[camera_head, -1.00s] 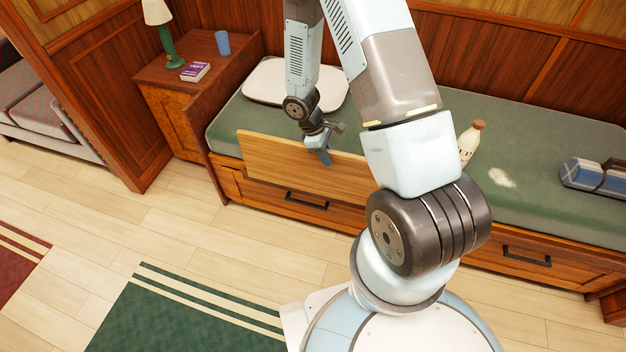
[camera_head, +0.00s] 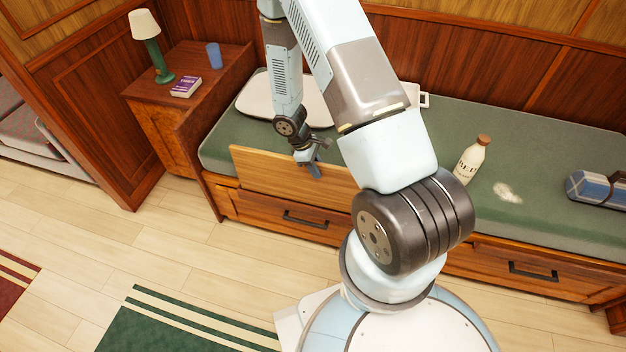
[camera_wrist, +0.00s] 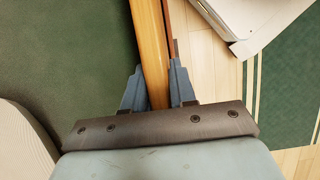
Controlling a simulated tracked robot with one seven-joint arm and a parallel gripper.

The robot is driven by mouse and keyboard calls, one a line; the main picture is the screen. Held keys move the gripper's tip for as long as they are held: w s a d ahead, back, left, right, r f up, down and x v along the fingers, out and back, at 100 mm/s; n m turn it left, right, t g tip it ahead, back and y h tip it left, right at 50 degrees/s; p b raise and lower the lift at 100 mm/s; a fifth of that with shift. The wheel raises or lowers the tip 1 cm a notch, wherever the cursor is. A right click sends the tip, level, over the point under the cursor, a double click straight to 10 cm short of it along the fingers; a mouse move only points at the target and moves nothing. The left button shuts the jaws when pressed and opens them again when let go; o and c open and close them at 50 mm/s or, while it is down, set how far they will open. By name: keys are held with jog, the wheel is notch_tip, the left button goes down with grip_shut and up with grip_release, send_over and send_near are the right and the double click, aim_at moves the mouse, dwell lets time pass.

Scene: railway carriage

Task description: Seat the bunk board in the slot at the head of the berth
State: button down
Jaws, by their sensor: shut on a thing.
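The bunk board (camera_head: 265,171) is a long, light wooden plank standing on edge along the front side of the berth (camera_head: 232,150), near its pillow end. My gripper (camera_head: 312,163) is shut on its upper edge. In the wrist view my gripper (camera_wrist: 154,82) has one blue-grey finger on each side of the board (camera_wrist: 149,40). The green mattress lies on one side and the floor on the other. The board's right end is hidden behind my arm. I cannot make out the slot or tell whether the board touches it.
A pillow (camera_head: 253,98) lies at the berth's left end, beside a cabinet (camera_head: 150,92) with a lamp (camera_head: 149,45), book (camera_head: 186,87) and blue cup (camera_head: 214,55). A bottle (camera_head: 471,160) and rolled blanket (camera_head: 598,188) are on the mattress. The floor in front is mostly clear.

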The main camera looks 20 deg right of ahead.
aim_at(313, 185)
notch_tip(313, 185, down, 5)
jog(key=shift+r, duration=0.1)
dwell(0.5)
jog(key=c, duration=0.9)
grip_release()
